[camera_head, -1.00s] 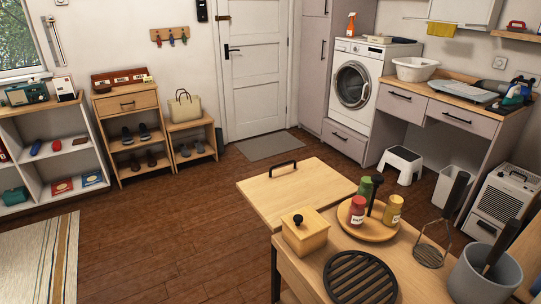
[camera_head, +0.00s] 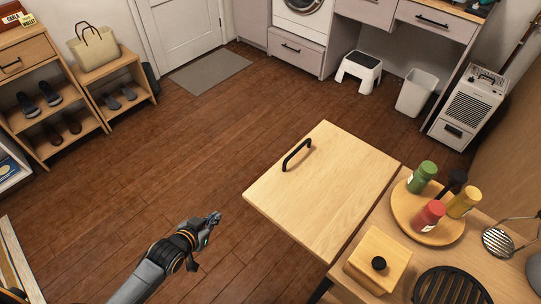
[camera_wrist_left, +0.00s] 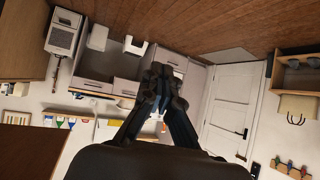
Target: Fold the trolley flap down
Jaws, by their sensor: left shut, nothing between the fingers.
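The trolley flap (camera_head: 325,190) is a light wooden panel with a black bar handle (camera_head: 297,155) near its far left edge. It is raised, about level with the trolley top (camera_head: 385,215), with a thin seam between them. My left gripper (camera_head: 214,217) is shut and empty, to the left of the flap's near left corner and apart from it. In the left wrist view the shut fingers (camera_wrist_left: 162,75) show against the room, with nothing between them. My right gripper is not in view.
On the trolley top stand a round tray (camera_head: 408,215) with several bottles, a wooden box with a black knob (camera_head: 378,262) and a black round trivet (camera_head: 452,288). The floor left of the flap is clear. A step stool (camera_head: 359,71) and a bin (camera_head: 416,93) stand farther back.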

